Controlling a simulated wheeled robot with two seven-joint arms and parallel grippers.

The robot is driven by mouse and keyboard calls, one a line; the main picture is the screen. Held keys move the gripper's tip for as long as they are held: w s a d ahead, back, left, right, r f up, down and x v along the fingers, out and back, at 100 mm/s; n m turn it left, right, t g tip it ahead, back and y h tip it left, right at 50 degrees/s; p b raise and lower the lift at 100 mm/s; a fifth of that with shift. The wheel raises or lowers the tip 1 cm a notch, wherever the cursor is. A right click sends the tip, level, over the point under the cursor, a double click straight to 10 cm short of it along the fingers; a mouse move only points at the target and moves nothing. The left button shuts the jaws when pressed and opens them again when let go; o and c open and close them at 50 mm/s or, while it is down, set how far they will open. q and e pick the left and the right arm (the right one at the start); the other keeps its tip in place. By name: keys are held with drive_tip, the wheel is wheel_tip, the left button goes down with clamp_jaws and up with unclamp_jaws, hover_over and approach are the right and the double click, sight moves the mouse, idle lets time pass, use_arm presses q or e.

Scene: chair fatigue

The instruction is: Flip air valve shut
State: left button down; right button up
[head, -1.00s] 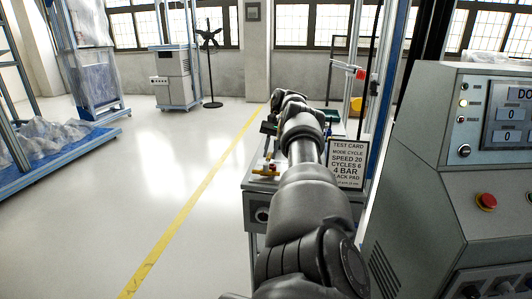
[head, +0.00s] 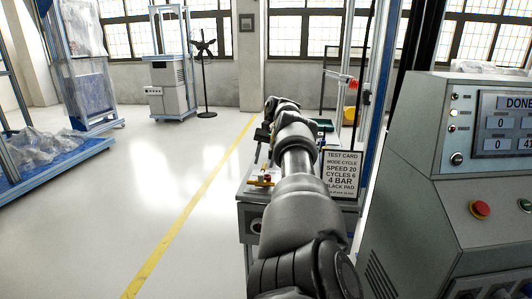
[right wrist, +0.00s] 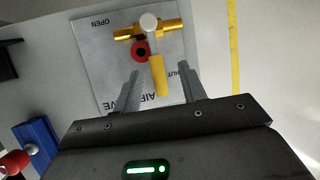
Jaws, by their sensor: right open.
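The valve (head: 261,182) is small in the head view, on the bench beside my right arm. My right gripper is mostly hidden there by the arm. My left gripper is not in view.
A test card (head: 342,174) stands on the bench to the right of my arm. A control console (head: 430,200) with a display reading DONE and a red button (head: 480,210) is at the right. Floor around the yellow line (head: 190,208) is clear.

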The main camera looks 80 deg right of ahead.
sight(265, 167)
drive_tip(key=shift+r, duration=0.9)
drive_tip(key=shift+a+r, duration=0.15)
drive_tip(key=shift+a, duration=0.15)
drive_tip(key=shift+s+a+r, duration=0.15)
drive_tip(key=shift+a+r, duration=0.25)
drive_tip(key=shift+r, duration=0.1)
drive_tip(key=shift+s+a+r, duration=0.15)
drive_tip(key=shift+r, duration=0.05)
use_arm(q)
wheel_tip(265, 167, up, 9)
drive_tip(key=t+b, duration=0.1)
drive_tip(key=b, duration=0.3)
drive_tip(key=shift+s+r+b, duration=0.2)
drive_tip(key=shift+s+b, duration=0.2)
use_arm(e)
drive_tip(key=s+a+r, duration=0.3)
drive_tip(key=a+r, duration=0.5)
drive_tip(key=a, duration=0.3)
drive_tip(key=shift+s+a, duration=0.35)
drive_tip(key=shift+a, duration=0.05)
